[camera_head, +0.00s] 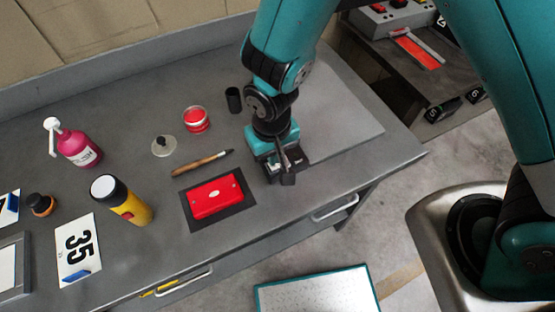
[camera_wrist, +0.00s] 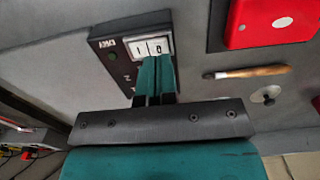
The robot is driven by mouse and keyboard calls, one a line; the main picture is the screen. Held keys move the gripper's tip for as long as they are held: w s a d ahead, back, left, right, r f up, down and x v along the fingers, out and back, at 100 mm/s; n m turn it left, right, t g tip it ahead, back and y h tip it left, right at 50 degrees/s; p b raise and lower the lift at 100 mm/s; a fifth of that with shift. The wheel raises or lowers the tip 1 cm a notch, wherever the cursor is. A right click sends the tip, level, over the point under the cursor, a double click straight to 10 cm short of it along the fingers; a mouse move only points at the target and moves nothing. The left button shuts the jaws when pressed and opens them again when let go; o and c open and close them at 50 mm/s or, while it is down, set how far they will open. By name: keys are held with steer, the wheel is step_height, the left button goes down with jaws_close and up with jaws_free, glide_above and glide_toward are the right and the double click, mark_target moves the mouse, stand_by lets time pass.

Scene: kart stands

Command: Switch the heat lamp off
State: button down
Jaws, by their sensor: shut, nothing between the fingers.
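A dark switch box (camera_wrist: 107,44) carries a white two-part rocker switch (camera_wrist: 140,48) marked I and 0, with small lettering and a green spot beside it. I cannot tell which side of the rocker is pressed. My gripper (camera_wrist: 157,60) is shut and empty, its teal fingertips at the edge of the rocker by the 0 half; whether they touch it is unclear. In the head view my gripper (camera_head: 286,176) is low over the grey bench, largely hiding the box. I cannot make out a heat lamp itself.
A red box (camera_head: 216,197) on a dark mat, a wooden-handled tool (camera_head: 202,163), a red round tin (camera_head: 196,119) and a black cup (camera_head: 234,100) are left of my gripper. A yellow flashlight (camera_head: 129,206) and pink bottle (camera_head: 77,147) stand farther left. A bare grey panel (camera_head: 345,115) lies right.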

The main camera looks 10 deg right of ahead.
steer(key=shift+f+b, duration=0.95)
steer(key=shift+f, duration=0.35)
stand_by(0.8)
steer(key=shift+r, duration=0.1)
step_height(320, 180, up, 7)
steer(key=p, duration=0.5)
steer(key=shift+p, duration=0.35)
steer(key=shift+r, duration=0.15)
steer(key=s+d+r+n+y+b, duration=0.2)
steer(key=s+d+r, duration=0.3)
steer(key=r, duration=0.4)
steer(key=s+d+r+n+y+b, duration=0.1)
steer(key=s+d+r+b, duration=0.3)
steer(key=r, duration=0.6)
steer(key=shift+s+d+n+y+b, duration=0.45)
steer(key=shift+s+y, duration=0.15)
steer(key=shift+s, duration=0.1)
